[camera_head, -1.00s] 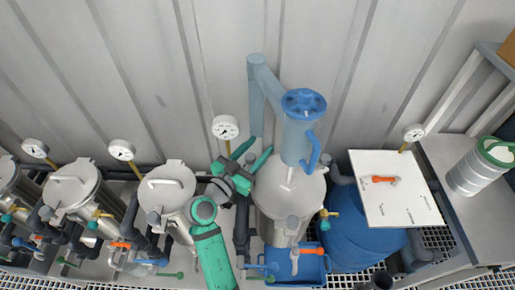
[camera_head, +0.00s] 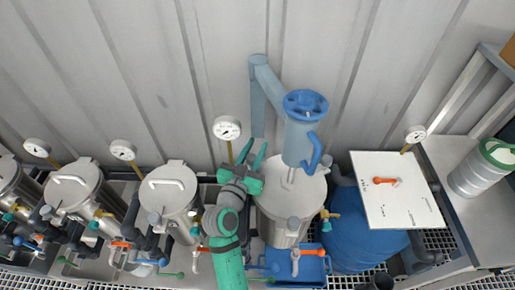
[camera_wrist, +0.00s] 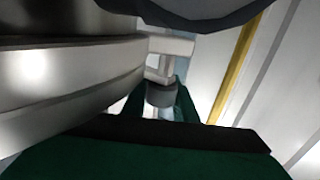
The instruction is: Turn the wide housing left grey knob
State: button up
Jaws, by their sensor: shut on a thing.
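The wide housing (camera_head: 278,215) is the large steel vessel at the centre of the head view, under the blue crane-like lifter. Its curved steel side fills the left of the wrist view (camera_wrist: 60,85). My green gripper (camera_head: 252,152) is beside the housing's left side, towards the wall. In the wrist view a grey knob (camera_wrist: 161,93) on a pale fitting sits between my green fingers (camera_wrist: 160,105), which appear shut on it. The knob is hidden in the head view.
A pressure gauge (camera_head: 227,128) on a yellow stem stands just behind my gripper. Narrower steel vessels (camera_head: 170,195) stand to the left. A blue drum (camera_head: 365,235) with a white board (camera_head: 398,205) is to the right. The corrugated wall lies behind.

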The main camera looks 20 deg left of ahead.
jog(key=shift+a+n+y, duration=0.2)
jog(key=shift+n+y, duration=0.4)
jog(key=shift+y, duration=0.35)
jog(key=shift+a+n+y, duration=0.15)
jog(key=shift+n+y, duration=0.45)
jog(key=shift+y, duration=0.35)
jog(key=shift+a+n+y, duration=0.1)
jog(key=shift+n+y, duration=0.2)
jog(key=shift+y, duration=0.2)
jog(key=o, duration=1.1)
jog(key=shift+c, duration=0.2)
send_near(251, 162)
jog(key=x, duration=0.4)
jog(key=shift+w+r, duration=0.2)
jog(key=shift+w, duration=0.15)
